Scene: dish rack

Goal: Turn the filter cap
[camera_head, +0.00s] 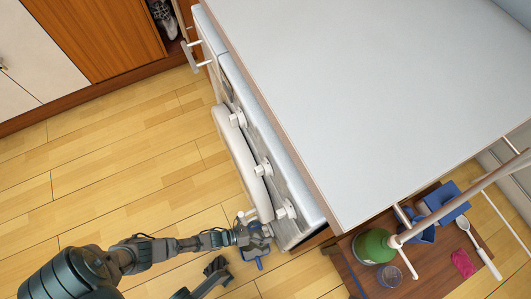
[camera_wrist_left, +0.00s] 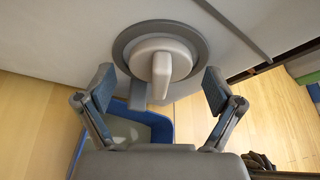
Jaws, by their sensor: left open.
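The filter cap (camera_wrist_left: 162,58) is a pale round knob with a raised central grip, set in a grey ring on a light appliance face. It fills the upper middle of the left wrist view. My left gripper (camera_wrist_left: 158,88) is open, with one finger on each side of the cap's lower part. Gaps show between the fingers and the cap. In the head view my left gripper (camera_head: 264,230) is at the lower front end of the white appliance (camera_head: 306,213), and the cap is not clearly visible there. A dark gripper-like part (camera_head: 216,267) below may be my right gripper; its jaw state is unclear.
A blue container (camera_wrist_left: 158,124) is below the cap. White knobs (camera_head: 263,169) line the appliance front under a grey countertop (camera_head: 360,90). The wooden floor (camera_head: 110,190) on the left is clear.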

